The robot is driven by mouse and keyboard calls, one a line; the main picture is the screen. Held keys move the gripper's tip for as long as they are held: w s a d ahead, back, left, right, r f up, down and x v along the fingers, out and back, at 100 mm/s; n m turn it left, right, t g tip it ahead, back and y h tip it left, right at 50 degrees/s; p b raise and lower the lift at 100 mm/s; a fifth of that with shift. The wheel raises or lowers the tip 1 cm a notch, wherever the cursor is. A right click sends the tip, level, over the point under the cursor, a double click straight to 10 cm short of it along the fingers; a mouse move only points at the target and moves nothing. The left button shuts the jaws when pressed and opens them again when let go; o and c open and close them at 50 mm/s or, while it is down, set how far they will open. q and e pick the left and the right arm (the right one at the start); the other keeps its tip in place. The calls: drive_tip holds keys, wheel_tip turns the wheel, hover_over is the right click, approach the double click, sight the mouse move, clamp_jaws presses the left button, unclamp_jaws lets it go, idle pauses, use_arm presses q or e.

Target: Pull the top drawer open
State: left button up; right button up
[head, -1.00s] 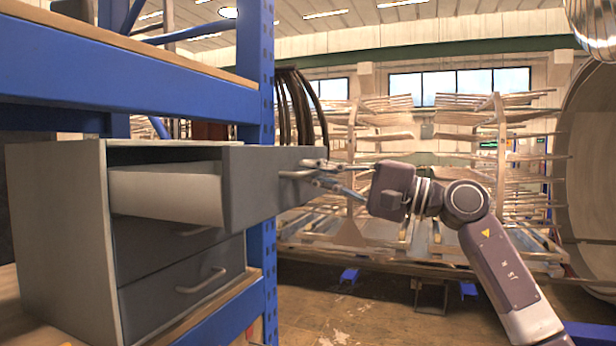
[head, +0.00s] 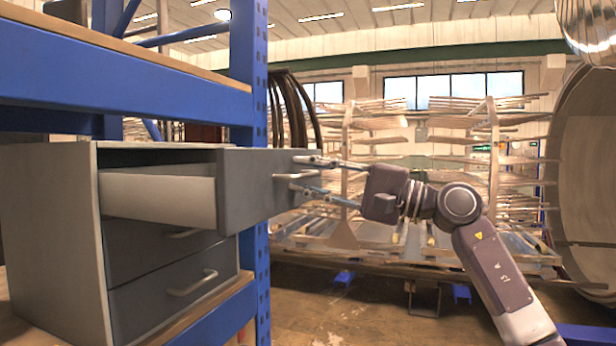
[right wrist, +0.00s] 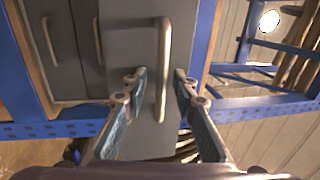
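The grey cabinet (head: 50,240) stands on a shelf at the left. Its top drawer (head: 245,195) is pulled well out, with its pale side wall showing. The drawer's bar handle (head: 292,176) is on the dark front; it also shows in the right wrist view (right wrist: 163,70). My right gripper (head: 308,175) is at the handle with its fingers spread. In the right wrist view the fingertips (right wrist: 160,78) lie on either side of the handle, with gaps visible. The two lower drawers, one of them the bottom drawer (head: 175,288), are shut. My left gripper is not in view.
A blue rack upright (head: 250,110) stands just behind the open drawer, and a blue shelf beam (head: 110,85) runs above the cabinet. Wooden racks (head: 440,170) stand farther back. A large round shell (head: 585,180) is at the right.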

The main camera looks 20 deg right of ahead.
drive_tip(key=v, duration=1.2)
